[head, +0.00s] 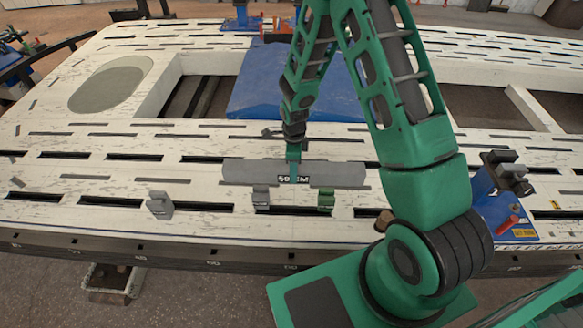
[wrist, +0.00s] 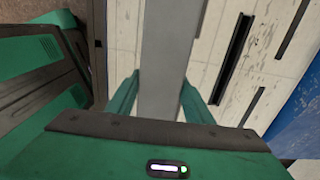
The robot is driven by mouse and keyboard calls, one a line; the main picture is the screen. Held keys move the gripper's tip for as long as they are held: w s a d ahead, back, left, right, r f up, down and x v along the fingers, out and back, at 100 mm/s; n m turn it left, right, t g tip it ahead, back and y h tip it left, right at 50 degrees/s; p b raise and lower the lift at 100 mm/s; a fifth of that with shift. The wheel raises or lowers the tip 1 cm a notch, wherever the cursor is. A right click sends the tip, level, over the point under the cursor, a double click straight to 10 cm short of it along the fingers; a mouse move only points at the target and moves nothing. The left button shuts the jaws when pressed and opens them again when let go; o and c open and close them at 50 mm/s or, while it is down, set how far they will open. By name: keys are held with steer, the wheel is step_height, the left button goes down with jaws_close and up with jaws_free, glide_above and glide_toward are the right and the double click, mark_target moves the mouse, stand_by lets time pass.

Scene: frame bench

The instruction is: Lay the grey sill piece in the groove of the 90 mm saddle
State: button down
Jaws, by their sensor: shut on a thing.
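The grey sill piece (head: 245,172) is a long flat bar with a "50 CM" label, lying crosswise in the head view. My gripper (head: 294,168) is shut on it near its middle. In the wrist view the sill piece (wrist: 165,45) runs between the two green fingers of my gripper (wrist: 158,95). Just below it in the head view stand a grey saddle (head: 261,198) and a green saddle (head: 326,201). Another grey saddle (head: 160,206) stands apart at the left. I cannot read which is the 90 mm one, nor tell whether the bar touches any saddle.
The white slotted bench (head: 80,185) has large openings toward the back and a blue panel (head: 250,95) behind my gripper. A blue clamp block (head: 505,205) stands at the right. A small brown piece (head: 384,220) lies beside my arm. The bench's left front is mostly clear.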

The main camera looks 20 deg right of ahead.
steer(key=shift+f, duration=4)
steer(key=c, duration=0.8)
jaws_free()
steer(key=shift+s+f, duration=0.1)
